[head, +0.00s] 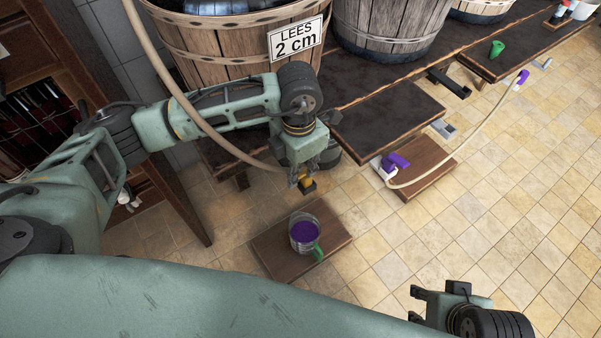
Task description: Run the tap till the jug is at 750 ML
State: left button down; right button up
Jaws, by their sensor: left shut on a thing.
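A clear jug (305,236) with a green handle stands upright on a low wooden board on the floor. Purple liquid is in it; its markings are too small to read. My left gripper (303,180) is above the jug, apart from it, and is shut on a small yellow and dark piece, seemingly the tap (307,187). The gripper hides most of the tap, and I cannot tell whether liquid is flowing. My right gripper (417,304) is open and empty at the bottom right, over the floor.
A wooden vat (215,45) labelled "LEES 2 cm" and another vat (385,30) stand on a dark bench at the back. A purple clip (396,162) and a pale hose (455,150) lie to the right. A green funnel-like piece (497,48) is farther back. Tiled floor at right is clear.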

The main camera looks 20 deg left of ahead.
aim_at(299, 175)
dwell(0.3)
pick_arm(q)
jog(key=c, duration=1.8)
grip_release()
notch_tip(299, 175, up, 12)
